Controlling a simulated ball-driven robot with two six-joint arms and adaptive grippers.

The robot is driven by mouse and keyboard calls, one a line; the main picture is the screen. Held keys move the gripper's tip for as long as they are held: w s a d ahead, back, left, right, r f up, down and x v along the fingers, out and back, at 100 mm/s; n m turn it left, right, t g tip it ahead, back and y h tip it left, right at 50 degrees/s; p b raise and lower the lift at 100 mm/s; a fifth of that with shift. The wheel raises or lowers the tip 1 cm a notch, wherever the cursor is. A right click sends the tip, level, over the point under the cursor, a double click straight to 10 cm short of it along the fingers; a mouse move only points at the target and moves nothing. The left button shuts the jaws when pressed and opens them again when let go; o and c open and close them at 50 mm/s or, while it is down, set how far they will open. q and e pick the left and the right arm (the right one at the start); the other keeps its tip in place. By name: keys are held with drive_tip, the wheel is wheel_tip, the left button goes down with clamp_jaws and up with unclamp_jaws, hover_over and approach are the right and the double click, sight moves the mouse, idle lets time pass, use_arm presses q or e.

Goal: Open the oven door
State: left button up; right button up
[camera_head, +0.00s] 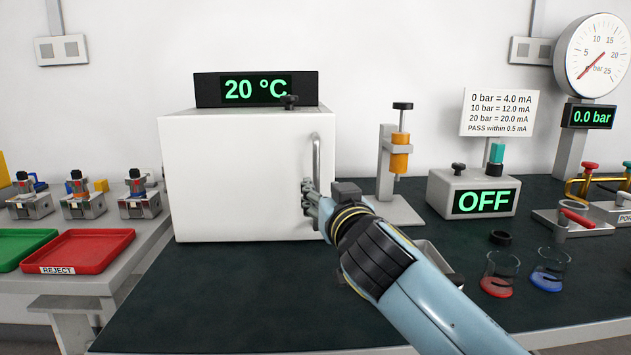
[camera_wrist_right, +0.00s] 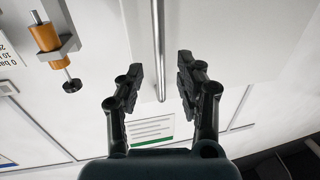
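The oven (camera_head: 240,180) is a white box on the dark bench, with a display reading 20 °C on top. Its front door looks closed. A vertical grey bar handle (camera_head: 316,155) is on the right side of the door. My right gripper (camera_head: 308,195) is at the lower part of the handle. In the right wrist view, the gripper (camera_wrist_right: 157,85) is open, with one finger on each side of the handle (camera_wrist_right: 158,50). Both fingers look apart from the bar. My left gripper is not in view.
A grey stand with an orange cylinder (camera_head: 400,158) is right of the oven. Beyond it are a box reading OFF (camera_head: 472,193), two beakers (camera_head: 498,275) and a gauge (camera_head: 592,55). A red REJECT tray (camera_head: 78,250) is at the left.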

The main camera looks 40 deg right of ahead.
sight(317, 185)
drive_tip(key=x, duration=0.5)
drive_tip(key=shift+w+d+f, duration=0.1)
drive_tip(key=shift+w, duration=0.15)
drive_tip(key=shift+c, duration=1.2)
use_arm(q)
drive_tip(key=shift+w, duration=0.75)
use_arm(e)
clamp_jaws()
